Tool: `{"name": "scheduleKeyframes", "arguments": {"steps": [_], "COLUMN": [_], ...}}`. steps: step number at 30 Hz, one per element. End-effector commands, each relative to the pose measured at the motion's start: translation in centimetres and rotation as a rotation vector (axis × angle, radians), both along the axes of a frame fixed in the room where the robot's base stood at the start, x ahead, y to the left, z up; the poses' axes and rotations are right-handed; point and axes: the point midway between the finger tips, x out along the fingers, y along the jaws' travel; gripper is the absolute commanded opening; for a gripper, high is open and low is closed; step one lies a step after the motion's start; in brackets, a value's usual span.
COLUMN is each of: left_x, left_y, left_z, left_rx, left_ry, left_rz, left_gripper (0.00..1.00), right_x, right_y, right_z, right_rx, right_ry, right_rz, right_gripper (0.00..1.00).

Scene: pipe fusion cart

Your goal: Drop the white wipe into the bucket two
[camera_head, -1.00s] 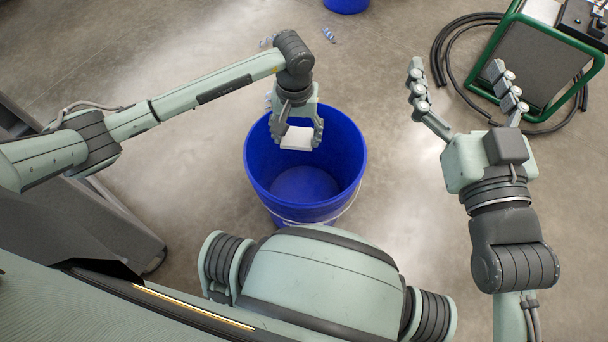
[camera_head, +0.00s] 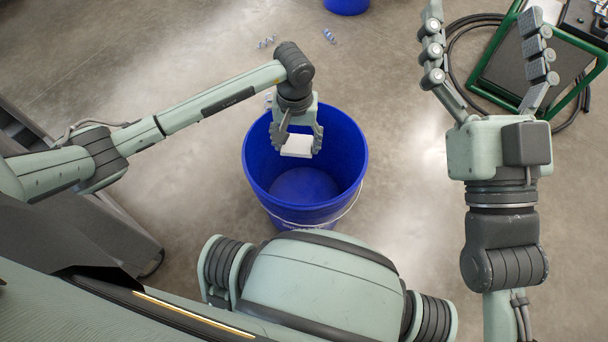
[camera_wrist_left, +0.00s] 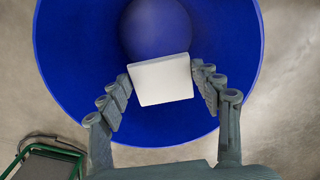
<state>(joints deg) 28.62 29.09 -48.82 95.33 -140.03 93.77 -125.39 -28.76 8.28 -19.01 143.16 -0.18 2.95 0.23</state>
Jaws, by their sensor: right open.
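The white wipe (camera_head: 297,146) is a small flat white block held between the fingers of my left gripper (camera_head: 298,138). It hangs over the open mouth of a blue bucket (camera_head: 345,190), which stands on the floor in front of me. In the left wrist view, the wipe (camera_wrist_left: 160,80) sits between both fingers of my left gripper (camera_wrist_left: 160,88), with the blue bucket (camera_wrist_left: 70,70) below. The bucket's inside looks empty. My right gripper (camera_head: 487,50) is open and empty, well to the right of the bucket.
A second blue bucket (camera_head: 347,4) is cut off at the top edge. A green-framed machine (camera_head: 520,65) with a black hose (camera_head: 455,50) stands at the upper right. Small blue-white scraps (camera_head: 329,36) lie on the floor.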

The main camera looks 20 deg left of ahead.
Motion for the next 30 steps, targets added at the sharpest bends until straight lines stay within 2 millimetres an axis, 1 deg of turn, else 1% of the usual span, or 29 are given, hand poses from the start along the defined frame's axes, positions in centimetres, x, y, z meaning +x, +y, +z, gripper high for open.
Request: {"name": "scheduleKeyframes", "arguments": {"steps": [1, 5, 14, 17, 20, 27, 30], "left_x": [0.0, 0.0, 0.0, 0.1, 0.2, 0.2, 0.1], "left_y": [0.0, 0.0, 0.0, 0.0, 0.0, 0.1, 0.0], "left_z": [0.0, 0.0, 0.0, 0.6, 1.9, 7.0, 8.9], "left_rx": [0.000, 0.000, 0.000, -0.001, -0.001, 0.001, 0.001], "left_ry": [0.000, 0.000, 0.000, -0.001, -0.004, -0.006, -0.004], "left_rz": [0.000, 0.000, 0.000, -0.001, -0.002, -0.001, -0.002], "left_gripper": [0.71, 0.87, 0.88, 0.88, 0.88, 0.88, 0.88], "right_x": [0.0, 0.0, 0.0, 0.0, 0.0, 0.0, 0.0], "right_y": [0.0, 0.0, 0.0, 0.0, 0.0, 0.0, 0.0], "right_z": [0.0, 0.0, 0.0, -0.1, -0.1, -0.1, -0.1], "right_rx": [0.000, 0.000, -0.001, -0.001, -0.002, -0.002, -0.002], "right_ry": [0.000, 0.000, 0.002, 0.003, 0.003, 0.002, 0.002], "right_rz": [0.000, 0.000, 0.000, -0.001, 0.000, 0.000, 0.000], "right_gripper": [0.85, 0.85, 0.85, 0.85, 0.85, 0.85, 0.85]}}
